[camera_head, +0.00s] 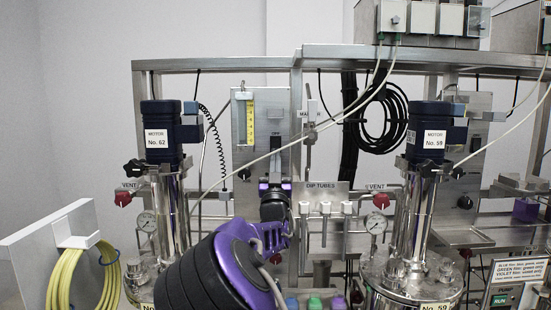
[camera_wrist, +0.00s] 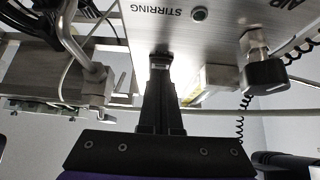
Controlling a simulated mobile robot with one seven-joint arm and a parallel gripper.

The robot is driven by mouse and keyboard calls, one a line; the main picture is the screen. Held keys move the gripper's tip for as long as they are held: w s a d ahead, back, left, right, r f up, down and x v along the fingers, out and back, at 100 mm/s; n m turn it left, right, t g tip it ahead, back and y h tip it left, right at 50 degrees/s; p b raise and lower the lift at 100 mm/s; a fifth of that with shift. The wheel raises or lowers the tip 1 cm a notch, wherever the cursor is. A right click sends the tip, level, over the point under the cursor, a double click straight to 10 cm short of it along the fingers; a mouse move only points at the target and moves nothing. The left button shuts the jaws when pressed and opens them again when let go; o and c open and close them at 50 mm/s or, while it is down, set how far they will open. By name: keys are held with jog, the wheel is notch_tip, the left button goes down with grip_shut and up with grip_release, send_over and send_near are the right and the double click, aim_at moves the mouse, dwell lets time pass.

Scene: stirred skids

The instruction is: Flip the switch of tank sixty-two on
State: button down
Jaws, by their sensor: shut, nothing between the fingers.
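Tank sixty-two's motor (camera_head: 160,140), a dark cylinder labelled "No. 62", stands at the left in the head view above its steel tank. My gripper (camera_head: 275,186) is in front of this panel, below the dark switch. In the wrist view my gripper (camera_wrist: 160,62) is shut and empty, its tips close to an upside-down panel (camera_wrist: 225,35) marked "STIRRING". Contact there cannot be told, and the fingers cover part of the panel.
A black knob (camera_wrist: 265,75) on a metal fitting is right of the fingers. Dip tubes (camera_head: 325,208) stand right of my gripper. Tank fifty-nine's motor (camera_head: 428,128) has a similar panel further right. A yellow hose (camera_head: 75,275) hangs at the lower left.

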jog(key=shift+w+f, duration=0.1)
jog(key=shift+w, duration=0.05)
jog(key=shift+w+t+b, duration=0.35)
jog(key=shift+t, duration=0.05)
jog(key=shift+s+f, duration=0.1)
jog(key=shift+f, duration=0.05)
